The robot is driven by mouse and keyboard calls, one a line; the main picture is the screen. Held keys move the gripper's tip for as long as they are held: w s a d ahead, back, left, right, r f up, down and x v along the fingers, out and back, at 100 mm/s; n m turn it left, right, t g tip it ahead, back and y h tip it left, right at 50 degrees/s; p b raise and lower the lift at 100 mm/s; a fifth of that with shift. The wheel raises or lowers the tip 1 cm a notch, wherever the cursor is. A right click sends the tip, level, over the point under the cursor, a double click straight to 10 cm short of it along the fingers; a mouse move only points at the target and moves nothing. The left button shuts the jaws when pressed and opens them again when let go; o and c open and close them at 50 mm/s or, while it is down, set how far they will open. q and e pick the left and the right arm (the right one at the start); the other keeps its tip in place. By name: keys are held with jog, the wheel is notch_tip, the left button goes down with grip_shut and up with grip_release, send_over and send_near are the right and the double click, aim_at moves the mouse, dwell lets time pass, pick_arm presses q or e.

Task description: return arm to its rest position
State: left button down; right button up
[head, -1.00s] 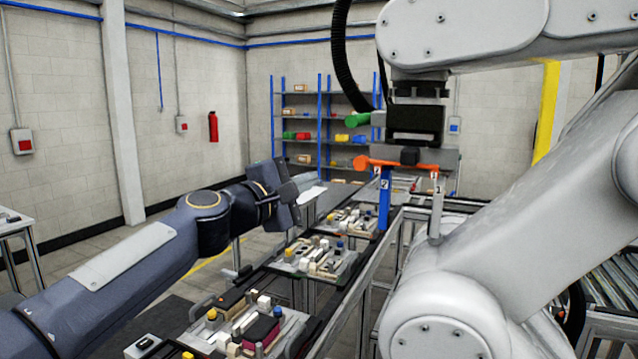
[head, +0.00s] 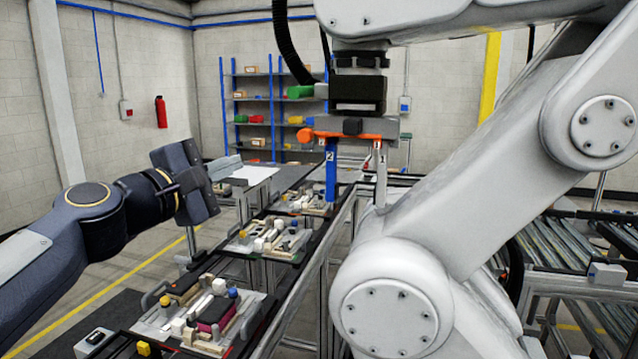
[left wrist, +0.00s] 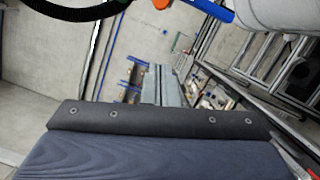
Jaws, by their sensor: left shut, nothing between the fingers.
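My left arm comes in from the left in the head view. Its gripper (head: 224,166) is held in the air to the left of the pallet line, above floor level and apart from the pallets. Its fingers are together with nothing between them. In the left wrist view the gripper's fingers (left wrist: 166,85) point away from the dark wrist housing, toward the wall and shelves. My right gripper is in neither view.
A large white robot arm (head: 500,130) with a tool head blocks the right side. Pallet fixtures (head: 205,315) with blocks stand along a conveyor below. A blue-posted shelf (head: 262,110) stands at the back. A roller conveyor (head: 570,250) lies at right.

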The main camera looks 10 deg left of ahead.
pick_arm(q)
jog(key=s+d+f+m+g, duration=0.2)
jog(key=s+f+m+g, duration=0.2)
jog(key=s+f, duration=0.4)
jog(key=s+d+f+m+g+y, duration=0.1)
jog(key=s+d+f+m+g, duration=0.2)
jog(key=f, duration=1.4)
jog(key=s+d+f+m+g, duration=0.2)
jog(key=s+f+m+g, duration=0.3)
jog(key=s+f+m, duration=0.4)
jog(key=s+f, duration=0.3)
jog(key=s, duration=0.1)
jog(key=shift+s+d+f+m, duration=0.15)
jog(key=shift+s+f+m, duration=0.1)
jog(key=shift+s+m, duration=0.05)
